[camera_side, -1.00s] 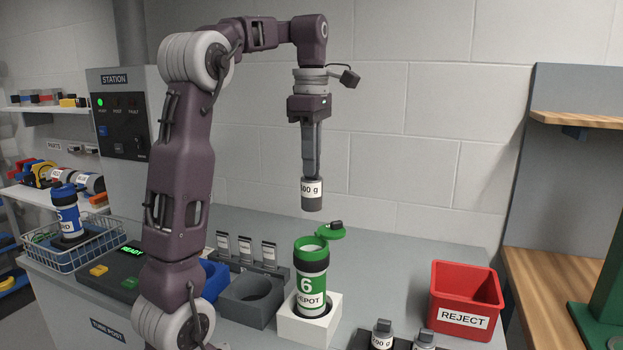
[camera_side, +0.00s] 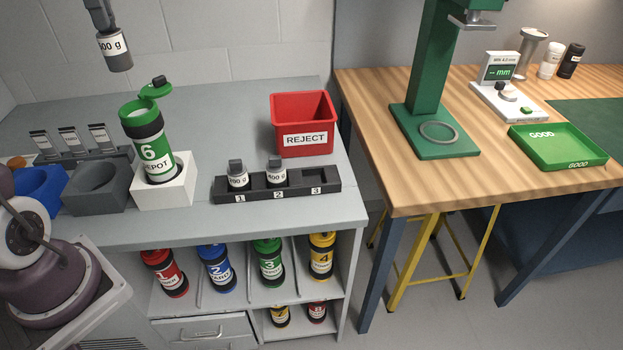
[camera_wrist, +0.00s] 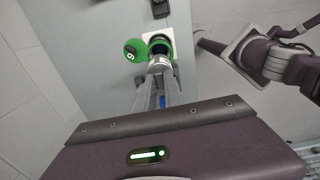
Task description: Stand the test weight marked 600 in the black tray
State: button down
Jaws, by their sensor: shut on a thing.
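My gripper (camera_side: 105,28) is at the top left of the side view, its upper part cut off. It is shut on a dark cylindrical test weight (camera_side: 119,62) with a white label; the label's first digit is unclear, followed by "00 g". The weight hangs upright in the air, above and left of the green depot tube. The black tray (camera_side: 342,187) has places marked 1, 2 and 3. Labelled weights stand at 1 (camera_side: 237,180) and 2 (camera_side: 276,177); place 3 looks empty. In the wrist view my fingers (camera_wrist: 160,88) point toward the tube area.
The green tube marked 6 (camera_side: 150,155) stands in a white holder (camera_side: 178,187), its lid (camera_side: 155,90) open. A red REJECT bin (camera_side: 303,112) stands behind the tray. Grey and blue holders and a small rack (camera_side: 72,143) lie left.

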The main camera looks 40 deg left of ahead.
jog(key=w+d+f, duration=0.7)
jog(key=w+d, duration=0.1)
jog(key=w, duration=0.2)
jog(key=w+d+f, duration=0.7)
jog(key=w+d, duration=0.2)
jog(key=w+d+f, duration=0.3)
jog(key=d+f, duration=0.3)
jog(key=d, duration=0.3)
notch_tip(320, 180, down, 10)
jog(key=shift+w+d, duration=0.15)
jog(key=shift+d, duration=0.1)
jog(key=shift+f, duration=0.25)
jog(key=c, duration=1.5)
grip_release()
jog(key=shift+o, duration=0.2)
